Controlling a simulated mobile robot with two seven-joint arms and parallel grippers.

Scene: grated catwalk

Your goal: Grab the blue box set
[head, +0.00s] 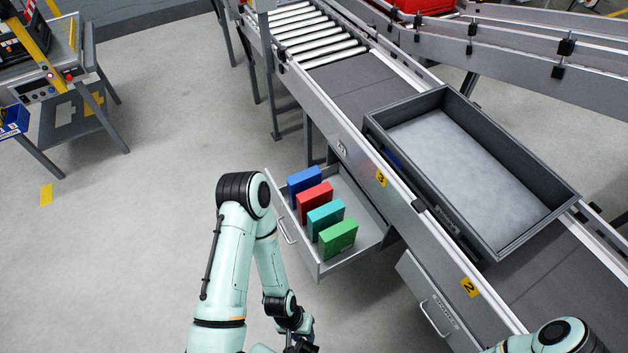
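The blue box set (304,186) stands upright at the far end of a row of boxes in an open grey drawer (318,268) under the conveyor. My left arm comes up from the bottom and bends down in front of the drawer. My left gripper (301,347) is at the bottom edge, partly cut off, nearer to me than the drawer and well apart from the blue box set. Whether it is open or shut does not show. Of my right arm only a joint shows at the bottom right; its gripper is out of the picture.
Red (314,202), teal (325,219) and green (338,238) boxes stand in the same drawer. A dark, empty tray (540,232) sits on the conveyor (345,88) above and right. A closed drawer (436,305) is lower right. The floor at left is clear up to a workbench (75,85).

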